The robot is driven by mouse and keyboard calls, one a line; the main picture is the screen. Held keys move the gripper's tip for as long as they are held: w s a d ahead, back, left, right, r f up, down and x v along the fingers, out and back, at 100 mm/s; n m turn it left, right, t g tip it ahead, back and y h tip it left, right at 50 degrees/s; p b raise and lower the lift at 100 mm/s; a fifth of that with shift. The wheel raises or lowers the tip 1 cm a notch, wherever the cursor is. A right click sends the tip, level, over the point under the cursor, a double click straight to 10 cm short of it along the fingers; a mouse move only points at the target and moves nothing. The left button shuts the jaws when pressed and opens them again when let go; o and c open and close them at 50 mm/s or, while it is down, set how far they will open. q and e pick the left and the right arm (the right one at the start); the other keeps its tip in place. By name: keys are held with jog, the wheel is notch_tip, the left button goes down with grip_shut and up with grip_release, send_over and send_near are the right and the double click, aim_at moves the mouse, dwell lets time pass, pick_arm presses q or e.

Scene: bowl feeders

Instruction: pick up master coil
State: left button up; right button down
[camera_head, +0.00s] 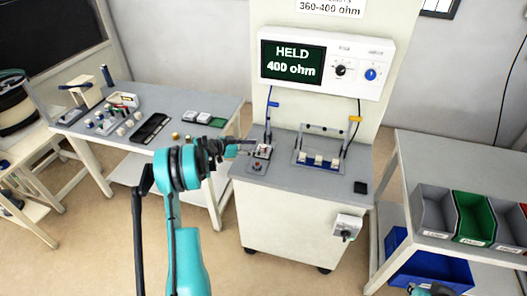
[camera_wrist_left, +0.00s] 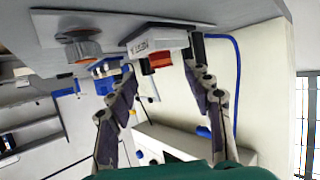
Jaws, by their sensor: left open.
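A small block with a white labelled face (camera_wrist_left: 160,42) and a reddish-brown part sits at a fixture on the grey cabinet top. I take it for the master coil; the label is too small to read surely. In the head view it is a small pale and red piece (camera_head: 263,151), partly hidden by my gripper. My left gripper (camera_head: 247,147) reaches it from the left. In the left wrist view my left gripper (camera_wrist_left: 160,68) is open, with one finger on each side of the block. I cannot tell whether the fingers touch it. My right gripper (camera_head: 437,289) shows only partly at the bottom edge.
A meter panel (camera_head: 327,63) reads "HELD 400 ohm" behind the cabinet. A rack with several white-and-blue pieces (camera_head: 318,160) stands right of the block. A side table (camera_head: 215,104) holds several small parts. Grey and green bins (camera_head: 472,217) stand at right.

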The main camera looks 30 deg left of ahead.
aim_at(262, 147)
pick_arm(q)
jog(key=b+x, duration=0.1)
jog(key=x, duration=0.2)
jog(key=shift+w+f, duration=0.25)
jog(key=shift+r, duration=0.1)
grip_shut()
